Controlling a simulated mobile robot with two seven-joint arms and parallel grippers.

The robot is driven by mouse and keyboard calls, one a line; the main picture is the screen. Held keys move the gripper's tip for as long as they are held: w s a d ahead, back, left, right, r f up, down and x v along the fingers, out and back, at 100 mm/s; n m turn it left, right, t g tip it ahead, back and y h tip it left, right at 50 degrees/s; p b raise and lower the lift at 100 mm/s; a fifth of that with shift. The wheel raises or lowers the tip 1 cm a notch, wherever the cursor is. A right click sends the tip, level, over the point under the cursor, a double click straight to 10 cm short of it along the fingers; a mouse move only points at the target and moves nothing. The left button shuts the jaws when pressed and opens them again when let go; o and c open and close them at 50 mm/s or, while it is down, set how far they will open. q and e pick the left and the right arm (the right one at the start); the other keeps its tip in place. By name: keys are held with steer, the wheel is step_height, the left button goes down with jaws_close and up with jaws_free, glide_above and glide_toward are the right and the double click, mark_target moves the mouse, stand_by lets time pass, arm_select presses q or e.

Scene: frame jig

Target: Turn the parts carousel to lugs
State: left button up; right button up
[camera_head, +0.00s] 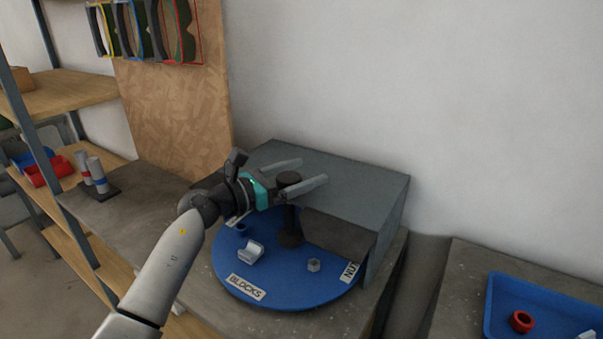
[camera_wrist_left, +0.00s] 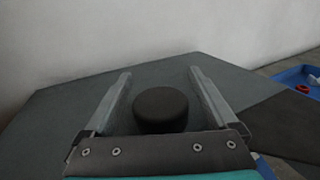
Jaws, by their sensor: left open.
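The parts carousel is a blue round turntable (camera_head: 290,292) on the workbench, its back part under a grey box-like cover (camera_head: 360,182). Labels reading BLOCKS (camera_head: 246,287) and, partly hidden, NU (camera_head: 350,271) face the front. A light grey block (camera_head: 251,251) and a small grey nut (camera_head: 313,265) lie on it. A dark post with a round knob (camera_head: 289,179) rises from its middle. My left gripper (camera_head: 305,173) is open, its fingers on either side of the knob; the wrist view shows the knob (camera_wrist_left: 161,108) between them, apart from both. No lugs label shows.
A blue tray (camera_head: 545,305) with a red ring (camera_head: 522,321) is on the surface at right. Grey cylinders (camera_head: 97,174) stand in a dark holder at the bench's left. Shelves (camera_head: 75,95) stand farther left. A tan board (camera_head: 185,120) rises behind the bench.

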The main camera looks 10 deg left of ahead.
arm_select(q)
jaws_close()
stand_by(0.8)
